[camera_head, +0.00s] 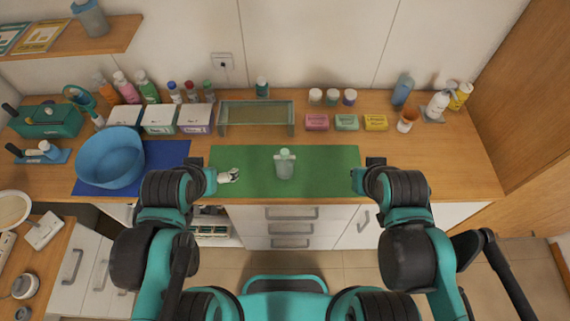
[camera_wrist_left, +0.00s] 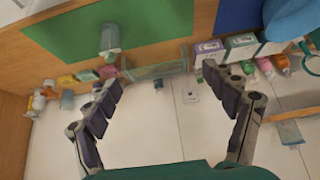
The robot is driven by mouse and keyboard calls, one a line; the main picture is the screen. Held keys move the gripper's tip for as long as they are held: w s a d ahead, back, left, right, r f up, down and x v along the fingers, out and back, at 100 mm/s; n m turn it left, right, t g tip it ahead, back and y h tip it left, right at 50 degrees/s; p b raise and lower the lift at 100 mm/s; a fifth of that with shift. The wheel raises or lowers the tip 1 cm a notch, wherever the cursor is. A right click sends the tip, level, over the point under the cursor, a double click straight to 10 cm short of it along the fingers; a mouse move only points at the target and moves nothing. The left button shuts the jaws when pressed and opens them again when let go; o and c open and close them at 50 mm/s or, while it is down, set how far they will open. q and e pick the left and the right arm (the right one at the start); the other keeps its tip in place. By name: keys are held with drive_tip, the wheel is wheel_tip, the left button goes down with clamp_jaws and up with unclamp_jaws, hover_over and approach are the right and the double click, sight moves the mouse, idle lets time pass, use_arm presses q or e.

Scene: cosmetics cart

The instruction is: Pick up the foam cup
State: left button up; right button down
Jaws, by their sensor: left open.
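A pale, translucent cup-like container with a light green top, which looks like the foam cup (camera_head: 284,166), stands on the green mat (camera_head: 245,160) near the middle of the counter. It also shows in the left wrist view (camera_wrist_left: 110,39), high and left of the fingers. My left gripper (camera_head: 229,176) is at the mat's front left edge, to the left of the cup and apart from it. In the left wrist view its fingers (camera_wrist_left: 160,80) are spread with nothing between them. My right gripper (camera_head: 356,180) is at the mat's right edge, its fingers mostly hidden by the arm.
A blue basin (camera_head: 110,158) on a blue mat (camera_head: 172,153) lies to the left. A greenish rack (camera_head: 257,131) stands behind the mat, with boxes, soaps and bottles along the wall. The green mat around the cup is clear.

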use_arm(q)
drive_tip(key=shift+o, duration=0.5)
drive_tip(key=shift+w+f, duration=0.1)
drive_tip(key=m+t+h+b, duration=0.3)
drive_tip(key=b, duration=1.3)
approach(281, 170)
drive_tip(key=w+a+r, duration=0.2)
drive_tip(key=a+r, duration=0.4)
drive_tip(key=r, duration=0.1)
drive_tip(key=w+d+f+b, duration=0.2)
drive_tip(key=f+b, duration=0.1)
drive_tip(key=f, duration=0.1)
drive_tip(key=w+d+f+m+t+h+b, duration=0.1)
drive_tip(key=d+f+b, duration=0.2)
drive_tip(key=f+b, duration=0.1)
drive_tip(key=w+d+f+t+h+b, duration=0.1)
drive_tip(key=w+d+f+b, duration=0.1)
drive_tip(key=d+f+b, duration=0.1)
drive_tip(key=shift+w+f+b, duration=0.35)
drive_tip(key=shift+f+b, duration=0.2)
drive_tip(key=shift+f, duration=0.25)
drive_tip(key=shift+w+d+f+m, duration=0.25)
drive_tip(key=shift+w+d+m, duration=0.05)
drive_tip(key=shift+w, duration=0.05)
drive_tip(key=b+x, duration=0.3)
drive_tip(key=x, duration=0.4)
drive_tip(key=shift+w+r, duration=0.1)
drive_tip(key=shift+r, duration=0.2)
